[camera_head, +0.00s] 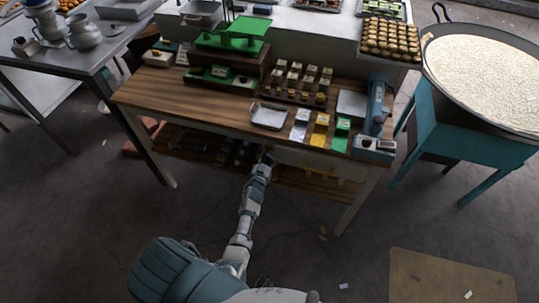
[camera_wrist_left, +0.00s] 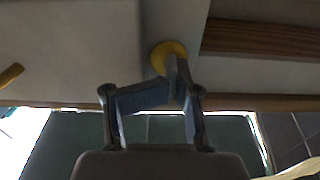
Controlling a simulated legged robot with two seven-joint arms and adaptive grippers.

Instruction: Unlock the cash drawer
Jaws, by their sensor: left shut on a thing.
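The cash drawer (camera_head: 318,163) is a pale panel under the front edge of the wooden table, and it looks closed. In the left wrist view its pale front (camera_wrist_left: 80,50) carries a round yellow lock plate (camera_wrist_left: 163,50). My left gripper (camera_head: 266,157) is at the left end of the drawer front. In the left wrist view the gripper (camera_wrist_left: 175,92) is shut on a small grey key (camera_wrist_left: 171,70), whose far end meets the yellow plate. I cannot tell how deep the key sits. My right gripper is not in view.
The wooden table (camera_head: 150,95) holds a green scale (camera_head: 232,38), a small metal tray (camera_head: 269,115), coloured packets and a blue machine (camera_head: 376,105). A lower shelf (camera_head: 300,183) lies beneath the drawer. A teal stand with a wide pan (camera_head: 485,80) is at right. The floor in front is mostly clear.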

